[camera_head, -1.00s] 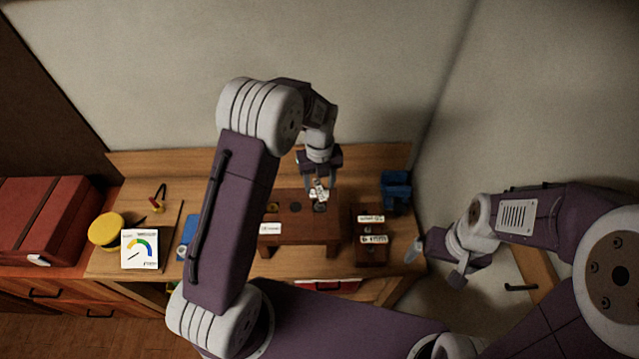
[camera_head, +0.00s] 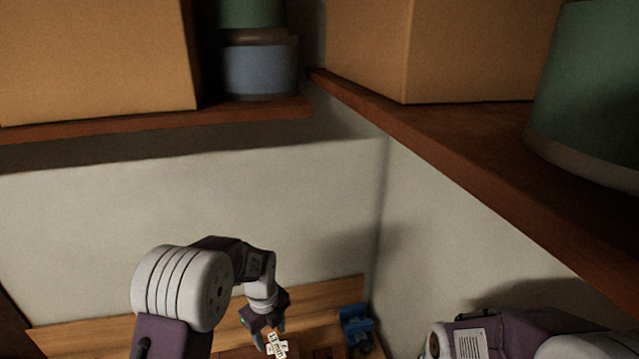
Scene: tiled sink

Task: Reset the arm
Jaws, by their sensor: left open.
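My left arm comes up from the bottom of the head view. Its gripper (camera_head: 264,326) points down over the wooden bench top, with its fingers apart. Small white labelled pieces (camera_head: 275,345) show just below the fingertips. I cannot tell whether the fingers touch them. Part of my right arm shows at the lower right; its gripper is outside the frame.
A blue object (camera_head: 355,327) stands on the bench right of the left gripper. A left shelf (camera_head: 150,125) holds a cardboard box (camera_head: 95,60) and a blue-grey round container (camera_head: 260,68). A right shelf (camera_head: 450,155) holds another box (camera_head: 480,50) and a green container (camera_head: 590,90).

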